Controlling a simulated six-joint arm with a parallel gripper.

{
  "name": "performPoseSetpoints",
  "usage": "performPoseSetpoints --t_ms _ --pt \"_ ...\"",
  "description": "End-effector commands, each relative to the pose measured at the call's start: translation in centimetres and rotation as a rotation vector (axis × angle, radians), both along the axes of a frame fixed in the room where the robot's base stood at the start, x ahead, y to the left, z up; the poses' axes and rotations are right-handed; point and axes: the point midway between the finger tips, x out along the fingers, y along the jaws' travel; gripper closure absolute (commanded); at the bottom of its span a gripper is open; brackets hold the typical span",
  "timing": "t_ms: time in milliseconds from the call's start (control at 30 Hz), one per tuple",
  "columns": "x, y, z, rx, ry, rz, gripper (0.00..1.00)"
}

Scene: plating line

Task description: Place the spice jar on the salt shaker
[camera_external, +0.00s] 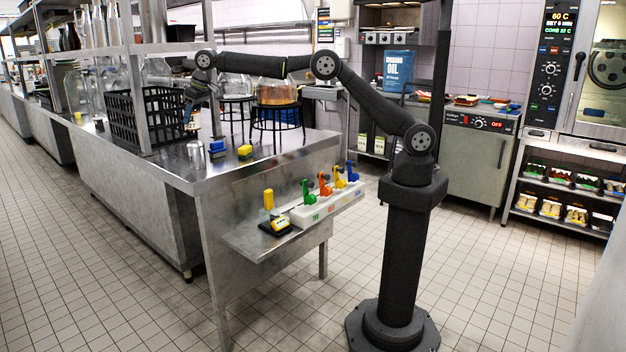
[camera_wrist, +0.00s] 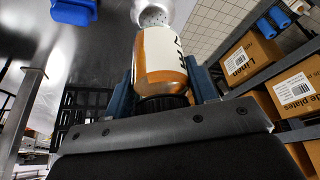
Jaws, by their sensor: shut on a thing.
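My gripper (camera_external: 189,112) is over the left part of the steel counter in the external view. In the wrist view its blue fingers (camera_wrist: 160,72) are shut on the spice jar (camera_wrist: 158,52), which has a white label, orange contents and a dark lid on the gripper side. Beyond the jar's far end is a round, perforated metal top (camera_wrist: 153,15), apparently the salt shaker's. The jar overlaps it in the picture; I cannot tell whether they touch.
A black crate (camera_external: 122,118) stands close beside my gripper.

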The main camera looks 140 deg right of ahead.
Motion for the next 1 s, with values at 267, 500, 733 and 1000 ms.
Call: performPoseSetpoints --t_ms 267,500,733,1000 --pt "0.1 0.1 -3.4 0.001 0.002 0.000 0.78" --pt "0.1 0.0 -4.0 -0.002 -0.001 -0.001 0.78" --pt "0.1 0.0 -4.4 0.000 0.000 -0.001 0.78" --pt "0.1 0.0 -4.4 0.000 0.000 -0.001 0.26"
